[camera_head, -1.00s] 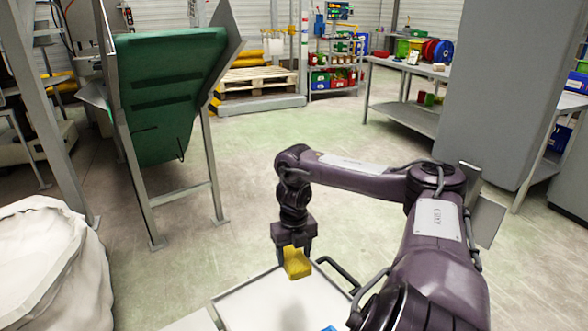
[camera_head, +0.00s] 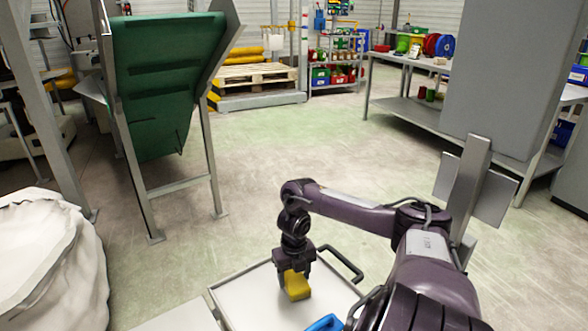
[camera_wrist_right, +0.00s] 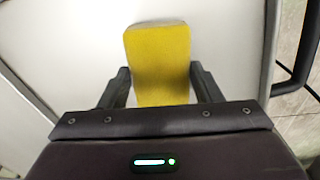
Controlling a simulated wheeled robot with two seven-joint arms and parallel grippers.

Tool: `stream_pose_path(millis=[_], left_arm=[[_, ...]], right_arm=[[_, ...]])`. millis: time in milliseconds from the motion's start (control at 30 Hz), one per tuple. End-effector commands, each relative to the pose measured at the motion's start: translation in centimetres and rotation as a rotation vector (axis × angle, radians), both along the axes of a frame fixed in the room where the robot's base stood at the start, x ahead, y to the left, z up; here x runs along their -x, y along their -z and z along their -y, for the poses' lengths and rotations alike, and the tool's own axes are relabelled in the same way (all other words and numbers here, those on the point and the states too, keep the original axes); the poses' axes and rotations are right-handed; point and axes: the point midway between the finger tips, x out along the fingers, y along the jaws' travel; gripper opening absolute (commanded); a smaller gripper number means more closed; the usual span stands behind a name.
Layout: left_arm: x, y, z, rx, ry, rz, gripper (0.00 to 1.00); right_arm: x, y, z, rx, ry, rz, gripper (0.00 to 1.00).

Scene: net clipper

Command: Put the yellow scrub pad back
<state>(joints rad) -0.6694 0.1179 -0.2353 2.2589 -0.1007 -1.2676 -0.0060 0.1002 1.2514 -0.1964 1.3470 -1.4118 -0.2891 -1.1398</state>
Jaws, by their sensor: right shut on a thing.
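The yellow scrub pad (camera_head: 297,285) is held in my right gripper (camera_head: 294,272), over the white top of a cart (camera_head: 262,300). In the right wrist view the pad (camera_wrist_right: 158,62) sits between the two dark fingers of my right gripper (camera_wrist_right: 160,88), with the white surface behind it. The gap between the pad and the surface is hard to judge. My left gripper is not in view.
A blue object (camera_head: 325,323) lies at the cart's near edge, partly cut off. The cart has a dark handle (camera_head: 343,262) at its far right. A white sack (camera_head: 45,260) stands at the left. A green conveyor (camera_head: 165,85) stands behind, with open floor beyond the cart.

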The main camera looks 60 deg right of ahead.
Motion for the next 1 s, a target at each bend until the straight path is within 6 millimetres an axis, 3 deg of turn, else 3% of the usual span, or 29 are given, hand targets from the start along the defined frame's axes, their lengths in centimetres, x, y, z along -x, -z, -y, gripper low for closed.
stream_pose_path(millis=[333, 367, 500, 800, 1000], left_arm=[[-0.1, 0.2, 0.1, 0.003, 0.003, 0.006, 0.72], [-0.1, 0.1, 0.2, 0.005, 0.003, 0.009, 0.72], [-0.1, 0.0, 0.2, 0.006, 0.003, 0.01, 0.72], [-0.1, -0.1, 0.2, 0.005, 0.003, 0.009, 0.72], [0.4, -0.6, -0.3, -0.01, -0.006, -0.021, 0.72]], right_arm=[[-0.1, 0.4, 0.0, 0.001, 0.0, 0.001, 0.37], [-0.1, 0.3, 0.0, 0.001, 0.0, 0.002, 0.62], [0.0, 0.2, 0.0, 0.001, 0.0, 0.001, 0.8], [0.0, 0.0, 0.0, 0.0, 0.0, 0.001, 0.8], [-0.1, -2.6, 0.1, 0.003, -0.002, 0.004, 0.8]])
